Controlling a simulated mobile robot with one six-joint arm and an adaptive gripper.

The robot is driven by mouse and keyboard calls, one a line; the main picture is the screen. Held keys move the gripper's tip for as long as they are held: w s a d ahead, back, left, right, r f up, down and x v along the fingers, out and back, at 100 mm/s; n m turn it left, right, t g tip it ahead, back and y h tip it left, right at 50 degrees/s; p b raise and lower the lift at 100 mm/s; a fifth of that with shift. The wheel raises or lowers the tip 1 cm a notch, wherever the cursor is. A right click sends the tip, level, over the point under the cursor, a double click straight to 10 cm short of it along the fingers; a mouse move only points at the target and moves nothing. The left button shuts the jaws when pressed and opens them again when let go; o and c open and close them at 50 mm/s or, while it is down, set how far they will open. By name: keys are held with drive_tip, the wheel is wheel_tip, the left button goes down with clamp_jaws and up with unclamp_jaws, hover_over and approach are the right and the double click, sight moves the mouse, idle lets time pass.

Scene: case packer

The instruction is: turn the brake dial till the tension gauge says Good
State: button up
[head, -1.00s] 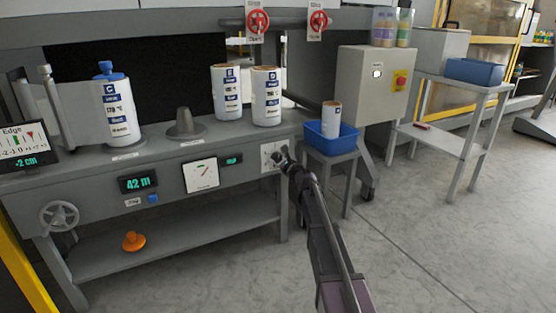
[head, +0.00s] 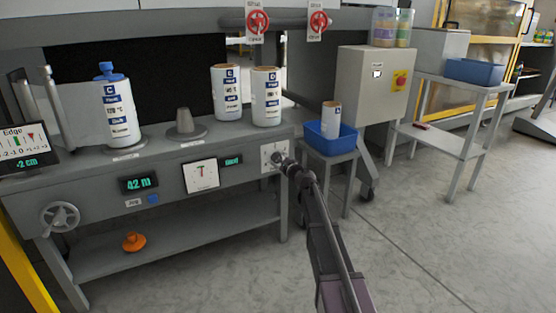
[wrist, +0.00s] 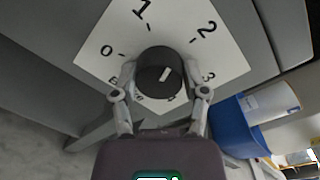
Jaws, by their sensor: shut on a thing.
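The tension gauge (head: 201,176) is a white square face whose needle stands nearly upright. A small green-lettered display (head: 231,160) beside it is too small to read surely.
Right of the dial, a blue bin (head: 331,143) holding a white roll stands on a grey stool. White labelled rolls (head: 226,92) and a grey cone (head: 184,124) stand on the bench top. A handwheel (head: 60,216) is at the left. The floor in front is clear.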

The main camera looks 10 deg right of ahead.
drive_tip(key=shift+w, duration=0.15)
drive_tip(key=o, duration=1.1)
drive_tip(key=shift+o, duration=0.2)
drive_tip(key=shift+s, duration=0.2)
drive_tip(key=v, duration=0.7)
drive_tip(key=shift+s, duration=0.15)
